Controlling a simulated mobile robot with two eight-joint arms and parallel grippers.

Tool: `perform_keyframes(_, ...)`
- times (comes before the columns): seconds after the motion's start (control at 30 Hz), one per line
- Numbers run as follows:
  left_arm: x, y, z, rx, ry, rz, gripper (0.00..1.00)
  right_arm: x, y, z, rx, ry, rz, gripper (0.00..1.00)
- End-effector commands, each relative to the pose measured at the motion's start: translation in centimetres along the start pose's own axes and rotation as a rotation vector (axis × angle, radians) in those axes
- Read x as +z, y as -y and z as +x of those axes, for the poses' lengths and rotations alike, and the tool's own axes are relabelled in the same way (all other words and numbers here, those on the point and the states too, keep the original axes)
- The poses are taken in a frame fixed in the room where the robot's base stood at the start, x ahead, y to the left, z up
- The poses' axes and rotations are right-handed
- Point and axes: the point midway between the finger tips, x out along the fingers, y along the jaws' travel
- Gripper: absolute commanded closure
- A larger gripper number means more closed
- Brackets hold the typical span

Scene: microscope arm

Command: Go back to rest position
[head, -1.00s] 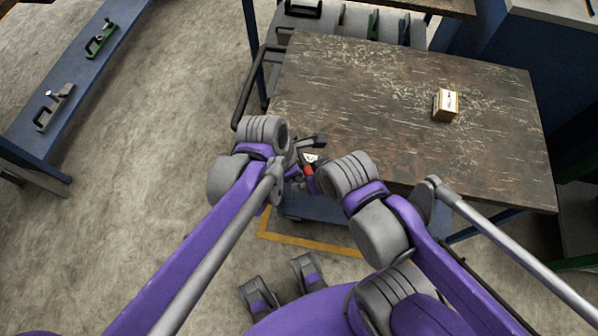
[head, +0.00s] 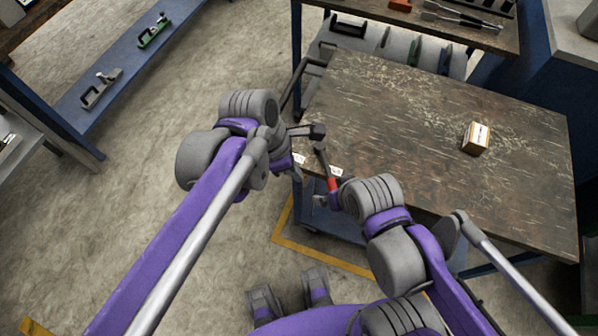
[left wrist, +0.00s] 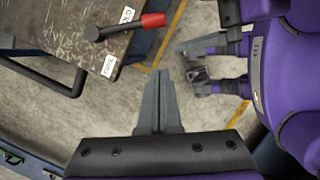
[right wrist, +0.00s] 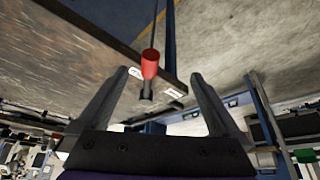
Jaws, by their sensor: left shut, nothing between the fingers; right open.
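A dark lever (head: 321,155) with a red grip (head: 333,185) sits at the worn table's near left corner. Two small white labels are beside it. The lever also shows in the left wrist view (left wrist: 118,28), and its red grip in the right wrist view (right wrist: 150,64). My left gripper (left wrist: 160,73) is shut and empty, pointing past the table corner, apart from the lever; its fingers are hard to make out in the head view. My right gripper (right wrist: 159,75) is open, its fingers on either side of the red grip's line of sight; contact cannot be told.
The worn table (head: 400,110) carries a small box (head: 476,138) at its right. A blue bench (head: 110,70) with clamps stands at the upper left. A second table (head: 450,30) with tools is at the back. The floor (head: 230,60) left of the worn table is clear.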

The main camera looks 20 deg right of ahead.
Motion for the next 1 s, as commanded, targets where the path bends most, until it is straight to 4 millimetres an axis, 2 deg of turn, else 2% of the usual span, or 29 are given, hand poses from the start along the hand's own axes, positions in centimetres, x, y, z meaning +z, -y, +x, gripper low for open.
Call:
perform_keyframes(0.57, -0.4, 0.0, -0.1, 0.006, -0.002, 0.015, 1.00, 0.0, 0.0, -0.1, 0.000, 0.000, 0.000, 0.00)
perform_keyframes(0.67, -2.1, 0.0, -0.7, 0.038, -0.011, 0.086, 1.00, -0.2, 0.0, -0.3, 0.000, -0.001, 0.000, 0.00)
perform_keyframes(0.73, -4.3, 0.1, -1.4, 0.075, -0.031, 0.184, 1.00, -0.4, 0.0, -0.5, 0.000, -0.003, 0.000, 0.00)
perform_keyframes(1.0, -15.1, 2.3, -4.0, 0.216, -0.229, 0.737, 1.00, -1.4, 0.0, -1.7, 0.000, -0.010, 0.000, 0.00)
